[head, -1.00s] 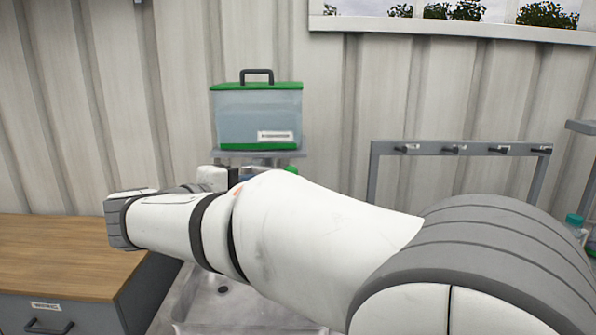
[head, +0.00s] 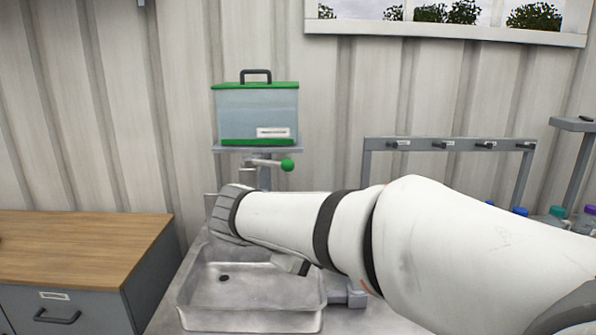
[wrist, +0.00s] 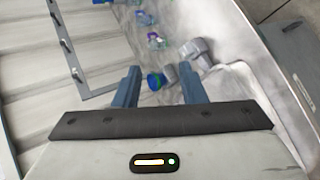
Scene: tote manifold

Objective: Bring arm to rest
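My white arm reaches from the lower right across the head view, its grey-capped elbow end over the back of a metal sink (head: 250,318). My gripper (wrist: 158,82) shows in the wrist view with its two blue-grey fingers apart. A blue-capped item (wrist: 155,82) shows in the gap between them, seemingly beyond the fingertips; I see nothing clamped. In the head view I cannot make out the fingers.
A clear tote (head: 256,112) with green lid and base stands on a raised shelf, above a green-knobbed lever (head: 287,165). A wooden-topped cabinet (head: 80,245) is at left. A peg rail (head: 450,145) and capped bottles (head: 557,214) are at right.

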